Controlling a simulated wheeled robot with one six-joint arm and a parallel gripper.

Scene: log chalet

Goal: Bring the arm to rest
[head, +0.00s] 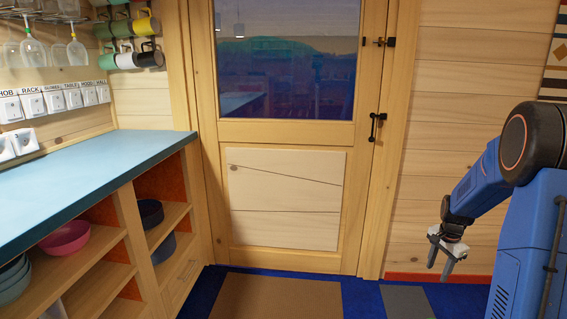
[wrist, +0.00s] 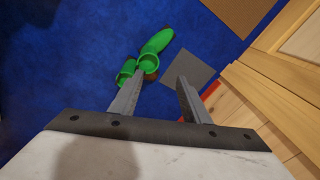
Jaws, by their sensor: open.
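My arm shows at the right of the head view, bent downward, with my gripper (head: 440,262) hanging at its end in front of the plank wall. In the wrist view my gripper (wrist: 158,95) has its two fingers apart, with nothing between them. It points down toward the blue floor (wrist: 60,60), and it is clear of every surface that I can see.
Green boots (wrist: 150,55) lie on the floor by a grey mat (wrist: 187,78). A closed wooden door (head: 285,200) stands ahead, with a brown doormat (head: 275,297) before it. A blue counter (head: 80,178) with open shelves runs along the left.

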